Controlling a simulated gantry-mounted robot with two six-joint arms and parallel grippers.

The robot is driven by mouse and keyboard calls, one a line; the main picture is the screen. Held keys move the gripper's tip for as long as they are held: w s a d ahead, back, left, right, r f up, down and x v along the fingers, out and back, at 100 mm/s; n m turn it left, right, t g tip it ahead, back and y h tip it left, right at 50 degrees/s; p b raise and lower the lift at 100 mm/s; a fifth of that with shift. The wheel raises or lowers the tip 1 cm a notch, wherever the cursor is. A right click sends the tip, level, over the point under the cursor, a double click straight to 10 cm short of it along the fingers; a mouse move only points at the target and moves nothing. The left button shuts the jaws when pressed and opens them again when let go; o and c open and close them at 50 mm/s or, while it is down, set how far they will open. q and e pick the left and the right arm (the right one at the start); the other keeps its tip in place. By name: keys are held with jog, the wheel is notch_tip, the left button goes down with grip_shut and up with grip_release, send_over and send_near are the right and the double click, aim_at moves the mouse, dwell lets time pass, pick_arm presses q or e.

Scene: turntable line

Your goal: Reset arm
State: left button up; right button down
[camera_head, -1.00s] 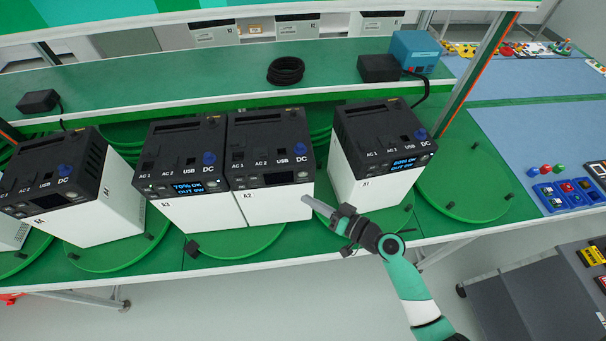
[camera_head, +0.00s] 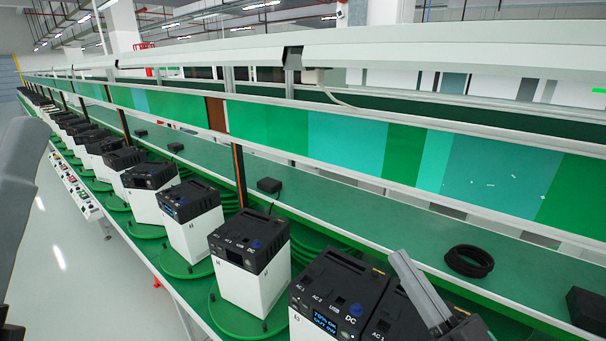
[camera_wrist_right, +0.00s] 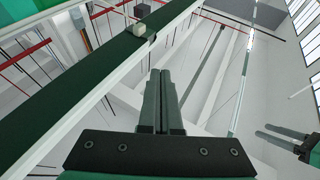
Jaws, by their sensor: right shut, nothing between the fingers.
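My right gripper (camera_head: 420,285) is a grey shape at the lower right of the head view, in front of the black-topped power stations. In the right wrist view its two dark fingers (camera_wrist_right: 162,82) lie together, shut and empty. A second dark gripper, which appears to be my left one (camera_wrist_right: 285,136), shows small at the right edge of that view; its jaw state is unclear. Part of my arm fills the left edge of the head view. The nearest power station (camera_head: 335,300) has a lit blue display and stands just left of the right gripper.
A long row of power stations (camera_head: 250,255) stands on round green turntables (camera_head: 225,315) running to the far left. A green shelf (camera_head: 385,235) behind holds a black cable coil (camera_head: 469,261) and black adapters (camera_head: 269,185). Green and teal panels (camera_head: 350,145) hang above. The aisle at left looks clear.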

jog(key=s+a+r+n+t+y+p, duration=0.1)
jog(key=s+r, duration=0.2)
jog(key=r, duration=0.5)
jog(key=s+a+r+n+t+p, duration=0.1)
jog(key=s+a+r, duration=0.1)
jog(key=r, duration=0.6)
jog(key=s+d+r+m+t+h, duration=0.4)
jog(key=s+d+r+m+h, duration=0.2)
jog(key=s+r+h, duration=0.1)
jog(key=shift+d+r+t+h, duration=0.15)
jog(key=shift+r+t+h, duration=0.3)
jog(key=shift+h, duration=0.45)
jog(key=shift+y, duration=0.3)
